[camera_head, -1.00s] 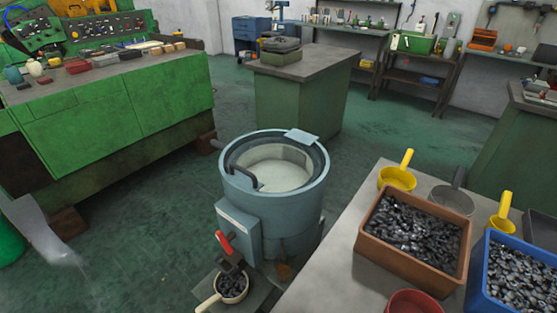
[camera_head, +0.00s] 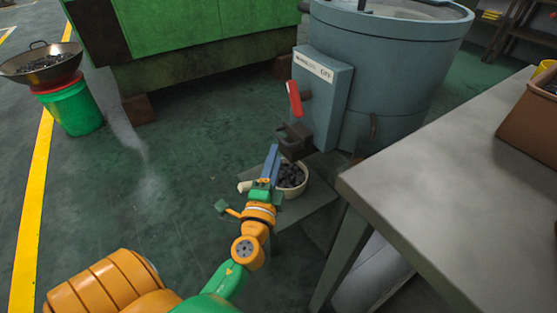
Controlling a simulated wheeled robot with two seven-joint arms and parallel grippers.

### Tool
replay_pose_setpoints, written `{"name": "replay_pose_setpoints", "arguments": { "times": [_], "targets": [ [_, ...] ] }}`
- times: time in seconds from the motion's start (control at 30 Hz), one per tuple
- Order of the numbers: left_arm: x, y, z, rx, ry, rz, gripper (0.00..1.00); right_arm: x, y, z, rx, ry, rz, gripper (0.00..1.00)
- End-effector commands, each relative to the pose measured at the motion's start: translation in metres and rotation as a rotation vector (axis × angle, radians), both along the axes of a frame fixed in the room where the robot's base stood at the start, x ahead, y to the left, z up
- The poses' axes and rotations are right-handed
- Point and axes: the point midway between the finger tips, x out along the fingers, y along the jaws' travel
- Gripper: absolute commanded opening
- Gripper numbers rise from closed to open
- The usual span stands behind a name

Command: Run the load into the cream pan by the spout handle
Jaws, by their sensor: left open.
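The cream pan (camera_head: 303,189) sits on a low stand under the dark spout (camera_head: 291,141) of the blue-grey round machine (camera_head: 395,70). Dark small parts (camera_head: 292,174) lie in the pan. The red spout handle (camera_head: 294,98) sticks up, slightly tilted, beside the machine's front box. My left gripper (camera_head: 273,151) is open, with its blue fingers pointing up just left of the spout and below the red handle, apart from that handle. It covers the pan's left side and part of the pan's handle. My right gripper is out of view.
A grey table (camera_head: 440,160) stands close on the right, with a brown bin (camera_head: 530,120) on it. A green bucket (camera_head: 70,108) carrying a wide pan of parts (camera_head: 42,63) stands at the far left. The floor between is clear.

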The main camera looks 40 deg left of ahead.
Motion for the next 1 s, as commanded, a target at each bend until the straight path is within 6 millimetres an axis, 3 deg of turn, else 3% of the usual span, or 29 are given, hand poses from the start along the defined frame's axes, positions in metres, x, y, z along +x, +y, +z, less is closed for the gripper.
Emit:
{"name": "replay_pose_setpoints", "arguments": {
  "times": [0.1, 0.33, 0.63, 0.67, 0.8, 1.0],
  "targets": [
    [0.018, 0.008, 0.012, 0.009, -0.008, 0.002, 0.44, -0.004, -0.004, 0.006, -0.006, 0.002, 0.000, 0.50],
    [0.056, 0.024, 0.014, 0.006, -0.005, 0.000, 0.44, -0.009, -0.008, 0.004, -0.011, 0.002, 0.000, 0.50],
    [0.062, 0.026, 0.013, 0.003, -0.003, 0.000, 0.44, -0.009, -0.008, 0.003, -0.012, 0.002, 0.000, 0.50],
    [0.062, 0.026, 0.013, 0.003, -0.003, 0.000, 0.39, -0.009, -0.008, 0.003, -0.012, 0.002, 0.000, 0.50],
    [0.062, 0.026, 0.013, 0.003, -0.003, 0.000, 0.01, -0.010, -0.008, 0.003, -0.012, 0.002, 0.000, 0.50],
    [0.062, 0.026, 0.013, 0.002, -0.002, 0.000, 0.00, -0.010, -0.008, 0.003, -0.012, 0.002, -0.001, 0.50]
  ]
}}
